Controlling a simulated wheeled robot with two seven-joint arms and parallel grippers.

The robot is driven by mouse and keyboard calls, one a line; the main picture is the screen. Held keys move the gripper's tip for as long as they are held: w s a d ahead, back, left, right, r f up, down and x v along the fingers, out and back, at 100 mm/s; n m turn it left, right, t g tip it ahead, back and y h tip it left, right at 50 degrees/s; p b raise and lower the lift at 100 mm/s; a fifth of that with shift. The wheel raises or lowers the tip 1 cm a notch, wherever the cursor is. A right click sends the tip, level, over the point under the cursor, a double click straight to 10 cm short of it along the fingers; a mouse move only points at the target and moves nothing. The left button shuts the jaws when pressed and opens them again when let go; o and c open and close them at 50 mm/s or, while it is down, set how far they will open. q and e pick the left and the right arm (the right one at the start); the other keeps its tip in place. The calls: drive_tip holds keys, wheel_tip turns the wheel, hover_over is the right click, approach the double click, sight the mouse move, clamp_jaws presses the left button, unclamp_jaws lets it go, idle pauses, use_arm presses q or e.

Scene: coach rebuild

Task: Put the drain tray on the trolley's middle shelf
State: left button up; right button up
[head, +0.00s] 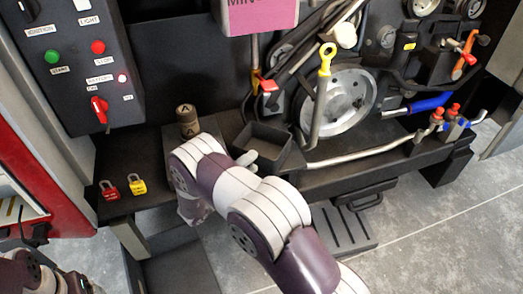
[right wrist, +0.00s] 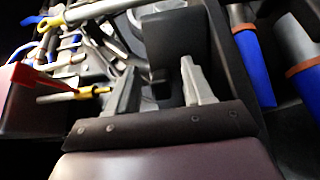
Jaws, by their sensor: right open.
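A dark, open, box-like tray (head: 268,145), which looks like the drain tray, sits on the dark bench below the engine in the head view. My right arm reaches in front of its left side, and my right gripper is mostly hidden by the arm there. In the right wrist view my right gripper (right wrist: 157,78) is open, its two grey fingers apart. A dark block-shaped part (right wrist: 172,40) shows just beyond the fingertips; I cannot tell whether it is the tray. My left gripper is out of view. I cannot clearly make out the trolley's middle shelf.
The engine with a silver pulley (head: 338,100), hoses and a blue-handled tool (head: 430,102) crowds the right. A red padlock (head: 109,190), a yellow padlock (head: 137,184) and a brown cylinder (head: 187,120) are on the bench's left part. A control box (head: 75,60) stands behind.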

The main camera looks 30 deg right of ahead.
drive_tip(key=shift+a, duration=0.1)
clamp_jaws()
drive_tip(key=shift+r, duration=0.1)
